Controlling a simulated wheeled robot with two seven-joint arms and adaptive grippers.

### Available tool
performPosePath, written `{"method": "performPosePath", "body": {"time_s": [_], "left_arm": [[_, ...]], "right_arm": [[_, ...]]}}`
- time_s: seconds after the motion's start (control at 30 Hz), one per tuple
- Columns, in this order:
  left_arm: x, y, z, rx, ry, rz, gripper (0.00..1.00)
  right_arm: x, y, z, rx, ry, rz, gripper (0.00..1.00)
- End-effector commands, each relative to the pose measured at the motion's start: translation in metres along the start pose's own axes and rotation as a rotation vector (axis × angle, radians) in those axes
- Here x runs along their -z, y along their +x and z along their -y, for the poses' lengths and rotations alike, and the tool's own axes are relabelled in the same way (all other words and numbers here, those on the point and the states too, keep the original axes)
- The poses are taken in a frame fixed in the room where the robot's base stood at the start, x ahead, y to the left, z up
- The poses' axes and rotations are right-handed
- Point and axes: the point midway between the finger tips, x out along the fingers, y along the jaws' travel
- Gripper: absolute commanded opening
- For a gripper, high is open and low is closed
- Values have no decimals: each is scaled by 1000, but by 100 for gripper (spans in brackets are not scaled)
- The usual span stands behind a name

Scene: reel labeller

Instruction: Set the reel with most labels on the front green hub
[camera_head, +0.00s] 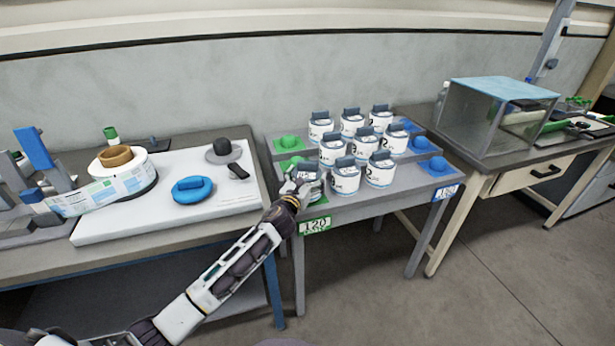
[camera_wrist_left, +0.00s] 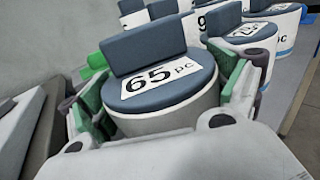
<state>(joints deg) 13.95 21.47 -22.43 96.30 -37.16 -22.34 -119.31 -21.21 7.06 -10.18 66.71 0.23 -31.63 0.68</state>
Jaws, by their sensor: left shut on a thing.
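My left gripper (camera_head: 303,188) is shut on a white reel with a dark blue-grey top and tab (camera_head: 308,172). In the left wrist view the held reel's label (camera_wrist_left: 160,80) reads "65 pc", and the green finger pads press on its sides. The held reel is upright over the green pad (camera_head: 322,199) at the table's front left corner. The front hub is hidden beneath it, so I cannot tell whether the reel is seated. Two other green hubs, the back one (camera_head: 288,142) and the middle one (camera_head: 291,162), are bare. My right gripper is not in view.
Several similar reels (camera_head: 346,180) stand close together right of the held one. Bare blue hubs (camera_head: 437,163) line the table's right side. A green "120" sign (camera_head: 314,225) is on the front edge. The left bench holds a label machine (camera_head: 105,188); a clear-sided box (camera_head: 500,110) stands right.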

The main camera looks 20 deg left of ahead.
Motion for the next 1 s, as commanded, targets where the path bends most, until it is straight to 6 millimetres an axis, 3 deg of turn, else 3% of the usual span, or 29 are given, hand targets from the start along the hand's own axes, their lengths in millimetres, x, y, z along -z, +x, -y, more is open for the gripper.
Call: {"method": "performPosePath", "body": {"time_s": [0.33, 0.6, 1.0], "left_arm": [[-1, 0, 0, 0, 0, 2, 61], [-1, 0, 0, 0, 0, 2, 61], [-1, 0, 0, 0, 0, 2, 61]], "right_arm": [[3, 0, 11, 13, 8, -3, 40], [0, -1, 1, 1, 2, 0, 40], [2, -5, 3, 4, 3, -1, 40]]}}
